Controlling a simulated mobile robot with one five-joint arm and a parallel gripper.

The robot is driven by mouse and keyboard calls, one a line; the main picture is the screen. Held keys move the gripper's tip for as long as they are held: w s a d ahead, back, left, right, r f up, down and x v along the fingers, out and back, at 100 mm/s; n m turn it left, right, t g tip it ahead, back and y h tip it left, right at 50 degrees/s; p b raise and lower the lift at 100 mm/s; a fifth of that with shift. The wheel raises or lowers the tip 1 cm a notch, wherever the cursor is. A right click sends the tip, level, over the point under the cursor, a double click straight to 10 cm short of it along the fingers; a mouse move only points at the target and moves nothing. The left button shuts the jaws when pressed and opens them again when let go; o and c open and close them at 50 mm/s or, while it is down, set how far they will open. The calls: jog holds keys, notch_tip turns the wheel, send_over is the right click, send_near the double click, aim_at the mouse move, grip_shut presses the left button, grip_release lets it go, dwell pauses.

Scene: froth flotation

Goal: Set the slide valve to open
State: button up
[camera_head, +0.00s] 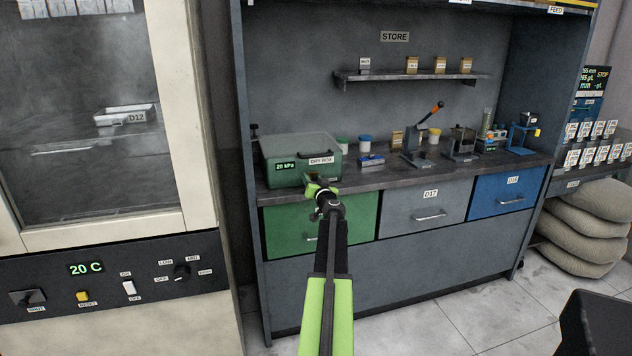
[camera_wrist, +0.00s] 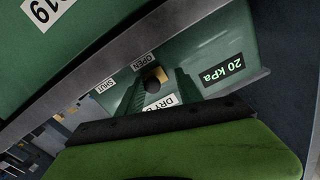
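The slide valve is on the front of the green dry box (camera_head: 290,150), which stands on the bench at the left. In the wrist view its dark round knob (camera_wrist: 152,85) with a tan patch sits closer to the OPEN label (camera_wrist: 143,61) than to the SHUT label (camera_wrist: 105,85). My gripper (camera_head: 316,186) is at the lower front of the dry box and hides the valve in the head view. In the wrist view its two dark green fingers stand apart on either side of the knob. Whether they touch it I cannot tell.
The dry box display (camera_wrist: 222,70) reads 20 kPa. Green drawer (camera_head: 280,225), grey drawer (camera_head: 405,208) and blue drawer (camera_head: 490,190) are below the bench. Jars and small devices stand right of the box.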

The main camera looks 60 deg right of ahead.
jog(key=shift+o, duration=0.2)
jog(key=shift+s+d, duration=0.15)
jog(key=shift+s, duration=0.05)
jog(key=shift+s, duration=0.15)
jog(key=v, duration=1.7)
